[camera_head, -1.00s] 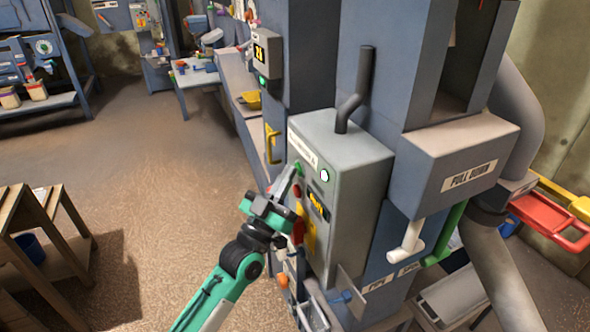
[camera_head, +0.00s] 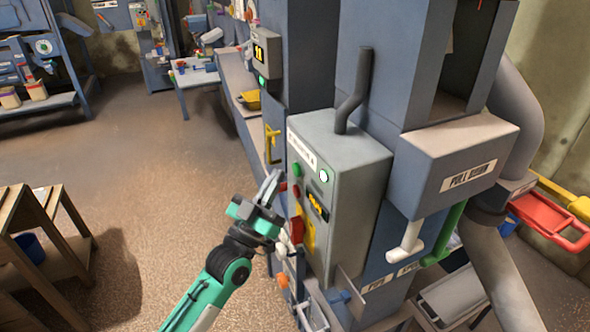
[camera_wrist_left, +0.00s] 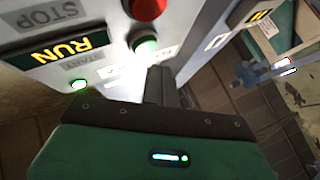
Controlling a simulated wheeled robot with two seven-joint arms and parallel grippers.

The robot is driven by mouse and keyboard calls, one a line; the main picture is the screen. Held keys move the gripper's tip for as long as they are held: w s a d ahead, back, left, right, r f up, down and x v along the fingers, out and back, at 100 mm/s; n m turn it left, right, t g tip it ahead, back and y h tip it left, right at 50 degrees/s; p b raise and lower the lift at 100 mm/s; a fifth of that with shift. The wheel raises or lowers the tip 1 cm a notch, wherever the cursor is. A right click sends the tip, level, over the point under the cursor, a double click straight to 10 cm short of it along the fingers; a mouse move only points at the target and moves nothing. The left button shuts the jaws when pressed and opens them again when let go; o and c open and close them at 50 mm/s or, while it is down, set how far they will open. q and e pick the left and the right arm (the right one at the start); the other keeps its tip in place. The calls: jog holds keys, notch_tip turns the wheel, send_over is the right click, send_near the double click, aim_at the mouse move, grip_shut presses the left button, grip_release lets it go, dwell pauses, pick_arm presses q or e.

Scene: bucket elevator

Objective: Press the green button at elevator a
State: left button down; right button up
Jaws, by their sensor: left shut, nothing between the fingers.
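The grey control box of elevator A (camera_head: 345,180) stands in the middle of the head view. Its green button (camera_head: 297,170) is on the left face, above a red button (camera_head: 297,190). The green button also shows in the wrist view (camera_wrist_left: 145,42), beside the red one (camera_wrist_left: 147,9). A lit lamp (camera_head: 323,175) glows white-green. The display reads RUN in the wrist view (camera_wrist_left: 66,52). My left gripper (camera_head: 273,182) is shut and empty, its tip left of and slightly below the green button, apart from it. My right gripper is out of view.
A yellow handle (camera_head: 271,145) and a large red part (camera_head: 296,230) are close to my left gripper. A wooden stand (camera_head: 30,230) is at the left. A grey hopper labelled PULL DOWN (camera_head: 462,165) is at the right. The floor between is clear.

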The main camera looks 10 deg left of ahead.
pick_arm(q)
jog(key=s+a, duration=0.2)
jog(key=a, duration=0.1)
jog(key=shift+s+a, duration=0.15)
jog(key=shift+a, duration=0.1)
dwell(0.4)
